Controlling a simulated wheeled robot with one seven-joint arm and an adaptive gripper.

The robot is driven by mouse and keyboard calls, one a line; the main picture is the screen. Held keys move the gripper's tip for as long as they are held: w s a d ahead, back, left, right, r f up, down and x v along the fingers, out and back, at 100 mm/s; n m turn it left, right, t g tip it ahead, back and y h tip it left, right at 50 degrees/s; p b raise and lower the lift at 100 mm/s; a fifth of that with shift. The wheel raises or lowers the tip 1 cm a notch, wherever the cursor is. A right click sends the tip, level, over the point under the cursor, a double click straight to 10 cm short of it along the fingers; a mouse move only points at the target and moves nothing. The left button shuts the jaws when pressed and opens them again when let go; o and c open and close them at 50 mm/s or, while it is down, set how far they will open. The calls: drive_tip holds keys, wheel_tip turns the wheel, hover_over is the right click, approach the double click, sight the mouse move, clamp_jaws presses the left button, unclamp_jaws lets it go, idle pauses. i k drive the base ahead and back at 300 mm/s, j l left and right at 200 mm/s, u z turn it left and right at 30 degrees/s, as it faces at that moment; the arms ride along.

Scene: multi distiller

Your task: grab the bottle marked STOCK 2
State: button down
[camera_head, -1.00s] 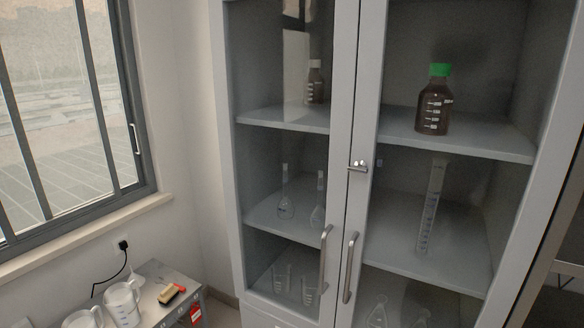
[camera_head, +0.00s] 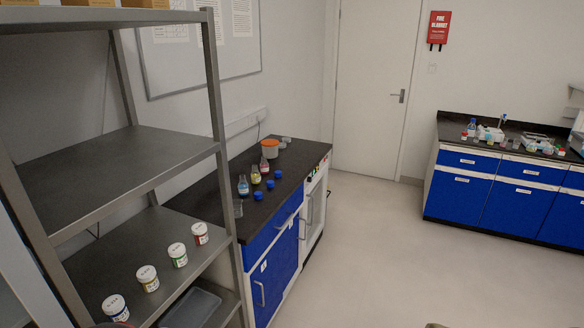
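I cannot read STOCK 2 on anything in view. Small bottles stand on the black-topped bench (camera_head: 215,205): one with blue (camera_head: 243,186), one with yellow-green (camera_head: 256,176) and one with a reddish tint (camera_head: 264,166). Their markings are too small to read. Several white-lidded jars stand in a row on the lower rack shelf, with red (camera_head: 201,235), green (camera_head: 178,256), yellow (camera_head: 148,280) and blue (camera_head: 116,309) bands. The writing on their lids is not legible. My gripper is not in view.
A grey metal rack (camera_head: 217,130) stands at the left, its middle shelf bare. Blue caps (camera_head: 258,196) and an orange-lidded tub (camera_head: 270,148) are on the bench. A second blue bench (camera_head: 500,190) is at the right. Open floor (camera_head: 375,250) lies between.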

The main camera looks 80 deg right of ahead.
sight(264, 165)
drive_tip(key=z, duration=2.55)
drive_tip(key=i+l+u, duration=0.1)
drive_tip(key=u, duration=0.25)
drive_tip(key=i+l+u, duration=0.1)
drive_tip(key=u, duration=0.3)
drive_tip(key=i+l+u, duration=0.1)
drive_tip(key=l, duration=0.3)
drive_tip(key=i+l+u, duration=0.15)
drive_tip(key=l, duration=0.25)
drive_tip(key=i+l+u, duration=0.1)
drive_tip(key=i+l, duration=0.15)
drive_tip(key=l, duration=0.2)
drive_tip(key=i+l+u, duration=0.15)
drive_tip(key=l, duration=0.3)
drive_tip(key=l+u, duration=0.1)
drive_tip(key=l, duration=0.35)
drive_tip(key=i+l, duration=0.1)
drive_tip(key=l, duration=0.35)
drive_tip(key=i+l, duration=0.15)
drive_tip(key=l, duration=0.25)
drive_tip(key=i+l, duration=0.1)
drive_tip(key=l, duration=0.35)
drive_tip(key=i+l, duration=0.1)
drive_tip(key=l, duration=0.3)
